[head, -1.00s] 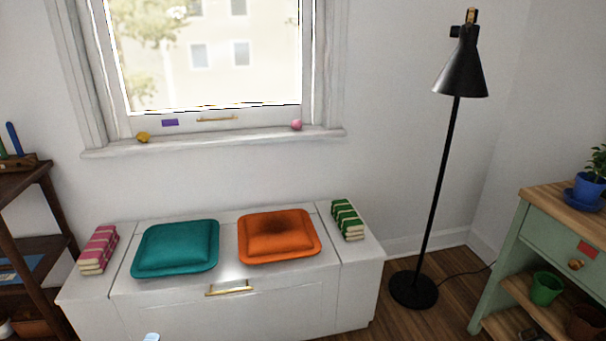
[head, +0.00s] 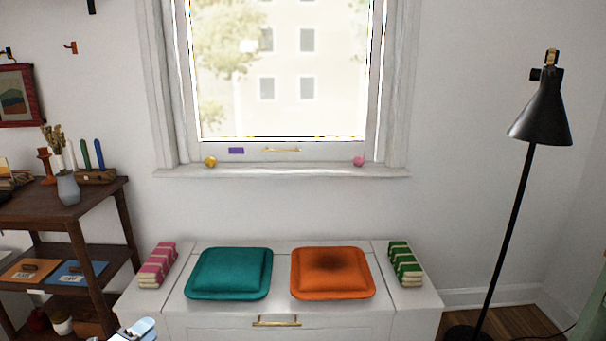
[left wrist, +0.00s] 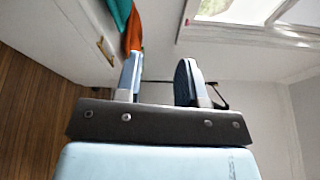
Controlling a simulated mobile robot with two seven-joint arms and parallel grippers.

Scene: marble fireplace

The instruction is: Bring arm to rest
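My left gripper (head: 140,327) shows only in part at the bottom edge of the head view, in front of the white bench's left part. In the left wrist view my left gripper (left wrist: 160,65) has its two fingers apart with nothing held between them. The wrist view is tilted, with the bench at upper left and the window at upper right. My right gripper is in neither view.
The white bench (head: 210,325) carries a teal cushion (head: 228,273), an orange cushion (head: 332,273), pink books (head: 158,265) and green books (head: 405,264). A dark shelf (head: 100,207) stands left, a black floor lamp (head: 540,115) right. Yellow and pink balls sit on the windowsill (head: 285,171).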

